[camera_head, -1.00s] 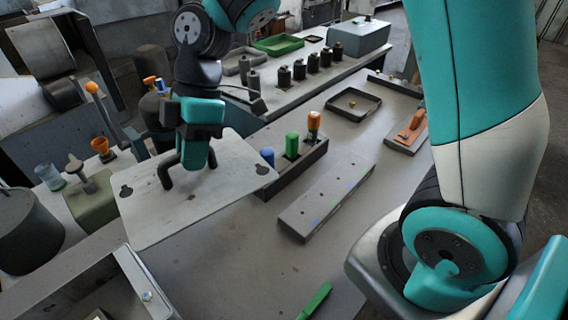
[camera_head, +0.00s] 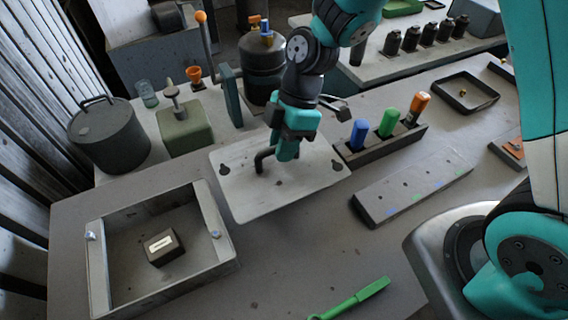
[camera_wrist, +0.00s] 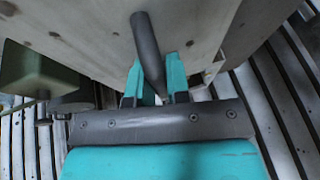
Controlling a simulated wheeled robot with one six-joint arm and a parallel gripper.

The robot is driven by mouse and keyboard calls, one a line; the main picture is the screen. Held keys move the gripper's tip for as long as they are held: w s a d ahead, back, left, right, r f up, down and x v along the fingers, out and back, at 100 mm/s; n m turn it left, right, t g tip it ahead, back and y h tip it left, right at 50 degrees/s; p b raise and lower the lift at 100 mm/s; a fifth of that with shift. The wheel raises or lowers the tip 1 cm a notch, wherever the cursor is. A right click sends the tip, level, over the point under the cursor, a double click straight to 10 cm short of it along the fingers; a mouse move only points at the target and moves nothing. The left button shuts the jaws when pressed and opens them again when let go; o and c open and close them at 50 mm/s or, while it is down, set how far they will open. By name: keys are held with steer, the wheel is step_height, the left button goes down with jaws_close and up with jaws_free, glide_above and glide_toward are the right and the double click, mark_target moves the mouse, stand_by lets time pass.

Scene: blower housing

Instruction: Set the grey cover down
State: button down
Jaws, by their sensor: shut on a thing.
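The grey cover (camera_head: 240,190) is a flat plate with a dark bar handle and keyhole-like slots. My gripper (camera_head: 285,158) is shut on its handle and holds the plate over the workbench; I cannot tell whether the plate touches the bench. In the wrist view my gripper (camera_wrist: 157,92) has the dark handle between its teal fingers, with the cover (camera_wrist: 85,35) beyond it. The open housing box (camera_head: 215,225) stands on the bench at the lower left, with a small dark block (camera_head: 163,247) inside and a bolt on each side rim.
A green tool (camera_head: 350,298) lies at the front of the bench. A grey block with holes (camera_head: 412,190) and a rack (camera_head: 388,143) of coloured-handled tools stand right of the cover. A green box (camera_head: 185,130) and a dark canister (camera_head: 108,135) stand behind. Bare bench lies between the housing and the block.

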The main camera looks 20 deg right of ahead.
mark_target(283, 168)
steer(key=shift+f+p, duration=0.35)
steer(key=shift+f, duration=3.1)
steer(key=shift+f, duration=0.1)
steer(key=shift+f, duration=0.15)
steer(key=c, duration=1.1)
jaws_free()
steer(key=shift+r, duration=0.2)
steer(key=b+v, duration=0.2)
steer(key=v, duration=1)
steer(key=s+r+m+t, duration=0.3)
steer(key=s+r+m, duration=0.9)
steer(key=s, duration=0.4)
steer(key=shift+s+d+r+m, duration=0.15)
steer(key=shift+d+m, duration=0.25)
steer(key=shift+d, duration=0.05)
